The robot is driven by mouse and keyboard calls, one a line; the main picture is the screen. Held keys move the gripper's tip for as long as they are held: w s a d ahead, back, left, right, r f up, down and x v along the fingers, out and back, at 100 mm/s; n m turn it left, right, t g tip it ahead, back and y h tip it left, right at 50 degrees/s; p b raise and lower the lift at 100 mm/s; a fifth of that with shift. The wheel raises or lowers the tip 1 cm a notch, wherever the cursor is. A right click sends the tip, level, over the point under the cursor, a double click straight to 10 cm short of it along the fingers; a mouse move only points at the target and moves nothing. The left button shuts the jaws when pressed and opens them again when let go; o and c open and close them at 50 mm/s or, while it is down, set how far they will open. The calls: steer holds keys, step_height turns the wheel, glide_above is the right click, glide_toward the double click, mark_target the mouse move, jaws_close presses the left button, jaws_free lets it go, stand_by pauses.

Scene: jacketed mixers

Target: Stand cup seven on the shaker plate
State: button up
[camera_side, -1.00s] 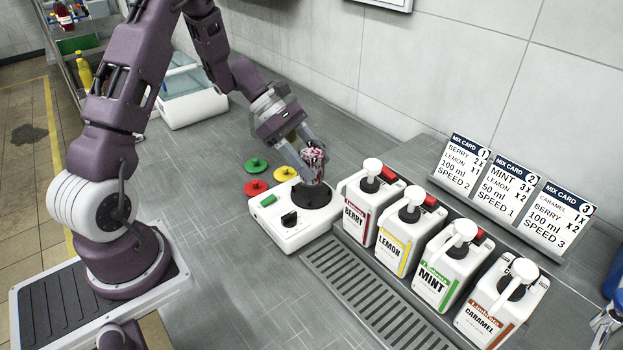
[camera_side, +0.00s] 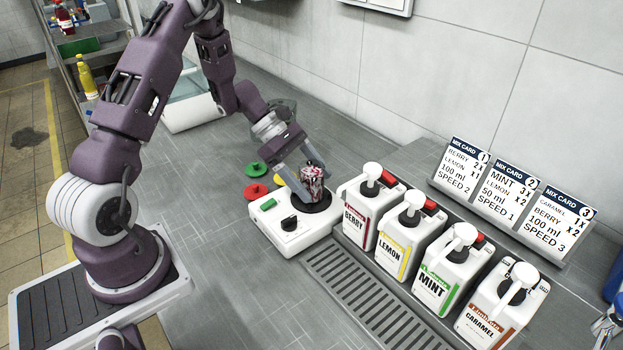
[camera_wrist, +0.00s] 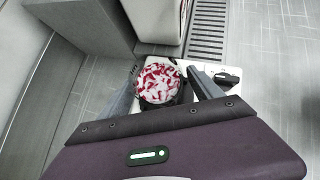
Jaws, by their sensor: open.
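Cup seven (camera_side: 313,186), as I take it, has a red-and-white pattern; no number is readable. It stands upright on the black round shaker plate (camera_side: 329,203) at the back of the white shaker (camera_side: 282,230). My gripper (camera_side: 308,173) is open, its fingers low on either side of the cup. In the wrist view the cup's round top (camera_wrist: 158,82) sits between the two spread fingers, and part of the white shaker (camera_wrist: 205,72) shows behind. Whether a finger still touches the cup, I cannot tell. The plate is mostly hidden there.
Berry (camera_side: 358,215), lemon (camera_side: 403,240), mint (camera_side: 447,275) and caramel (camera_side: 497,310) pump bottles stand close to the shaker's right. A drain grate (camera_side: 370,297) lies in front of the bottles. The counter left is clear.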

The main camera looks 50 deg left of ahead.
steer(key=v, duration=1.2)
steer(key=s+d+r+m+g+y, duration=0.25)
steer(key=s+d+r+m, duration=0.55)
steer(key=d+r+m, duration=0.4)
steer(key=s+d+r+m+t+y, duration=0.1)
steer(key=s+d+m+t+y, duration=0.1)
steer(key=s+m, duration=0.3)
steer(key=s+d+m+t+y, duration=0.2)
steer(key=s+m, duration=0.3)
steer(key=s, duration=0.3)
steer(key=shift+s+d+r+y, duration=0.3)
steer(key=shift+d+r+y, duration=0.1)
steer(key=shift+y, duration=0.45)
steer(key=shift+t, duration=0.25)
